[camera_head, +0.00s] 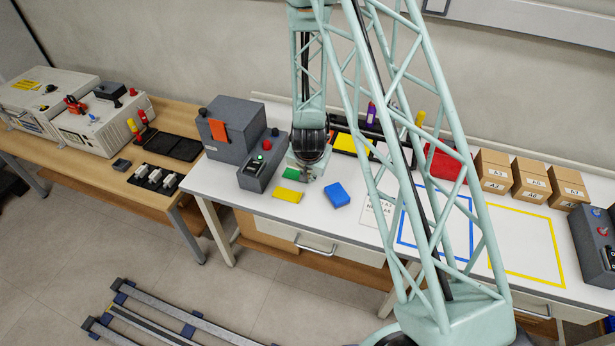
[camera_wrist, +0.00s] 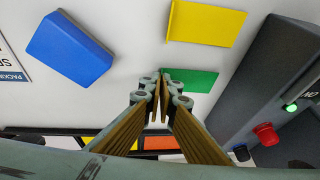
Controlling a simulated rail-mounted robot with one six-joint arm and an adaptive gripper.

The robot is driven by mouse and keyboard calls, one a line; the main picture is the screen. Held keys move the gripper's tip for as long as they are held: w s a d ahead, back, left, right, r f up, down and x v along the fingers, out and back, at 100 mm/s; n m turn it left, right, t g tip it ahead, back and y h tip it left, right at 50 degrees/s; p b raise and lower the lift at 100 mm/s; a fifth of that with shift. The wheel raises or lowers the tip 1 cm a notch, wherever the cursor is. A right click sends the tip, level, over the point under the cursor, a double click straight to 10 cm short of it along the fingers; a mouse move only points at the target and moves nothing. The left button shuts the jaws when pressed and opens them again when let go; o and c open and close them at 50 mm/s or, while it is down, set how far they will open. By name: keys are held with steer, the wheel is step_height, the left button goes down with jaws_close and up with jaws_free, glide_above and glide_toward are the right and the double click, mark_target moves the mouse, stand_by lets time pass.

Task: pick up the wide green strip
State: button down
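The green strip (camera_head: 292,172) lies flat on the white table, partly hidden by my gripper in the head view. In the wrist view the green strip (camera_wrist: 198,82) is just beyond my fingertips and to their right, its left end partly covered. My gripper (camera_head: 306,176) points down beside the strip. In the wrist view my gripper (camera_wrist: 161,100) has its fingertips close together with only a narrow gap. I cannot tell whether they touch the strip or grip its edge.
A yellow strip (camera_head: 288,195) lies in front of the green one. A blue block (camera_head: 337,195) is to the right. A grey control box (camera_head: 263,163) with a green light and red button stands close on the left. A dark rack (camera_head: 340,124) stands behind.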

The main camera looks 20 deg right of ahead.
steer(key=shift+r, duration=1.55)
steer(key=s, duration=0.7)
steer(key=s+r, duration=0.1)
steer(key=s, duration=0.3)
steer(key=shift+a+r, duration=0.1)
steer(key=shift+a, duration=0.2)
steer(key=s+p, duration=0.1)
steer(key=p, duration=0.2)
steer(key=s+p, duration=0.1)
steer(key=p, duration=0.3)
steer(key=shift+s+r, duration=0.2)
steer(key=shift+s, duration=0.05)
steer(key=shift+s+p, duration=0.1)
steer(key=shift+p, duration=0.5)
steer(key=s+p, duration=0.1)
steer(key=p, duration=0.3)
steer(key=shift+a+r, duration=0.1)
steer(key=shift+s+p, duration=0.65)
steer(key=shift+p, duration=1.25)
steer(key=shift+w+a, duration=0.1)
